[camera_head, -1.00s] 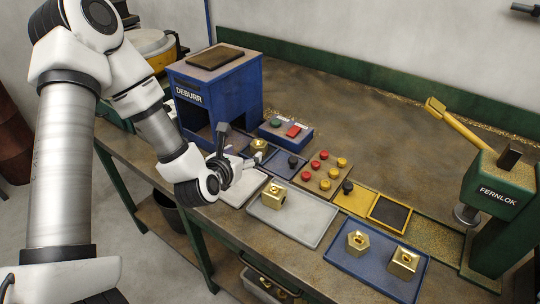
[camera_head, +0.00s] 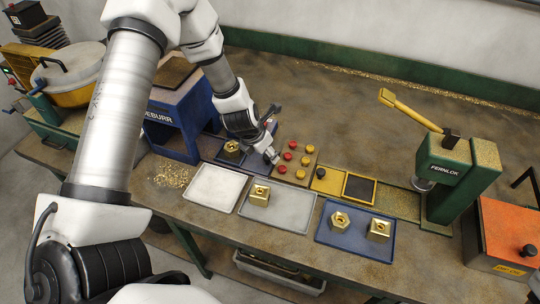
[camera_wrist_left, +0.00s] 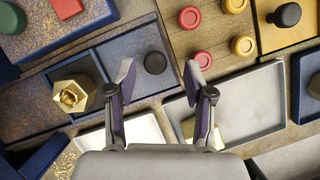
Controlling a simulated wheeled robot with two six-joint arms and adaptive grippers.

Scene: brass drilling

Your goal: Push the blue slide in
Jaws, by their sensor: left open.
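The blue slide (camera_wrist_left: 133,45) has a round black knob (camera_wrist_left: 155,62) at its right end. A brass nut-like part (camera_wrist_left: 78,92) sits at the slide's left end in the left wrist view; in the head view this part (camera_head: 232,149) is in front of the blue DEBURR machine (camera_head: 180,140). My left gripper (camera_wrist_left: 158,75) is open, its fingers on either side of the knob as seen from above. I cannot tell whether they touch it. In the head view my left gripper (camera_head: 271,154) hides the knob. My right gripper is out of view.
A button panel (camera_head: 296,162) with red and yellow buttons lies right of the gripper. A white tray (camera_head: 211,187), a grey tray (camera_head: 285,215) with a brass part and a blue tray (camera_head: 350,248) with two brass parts lie in front. The green FERNLOK press (camera_head: 450,180) stands right.

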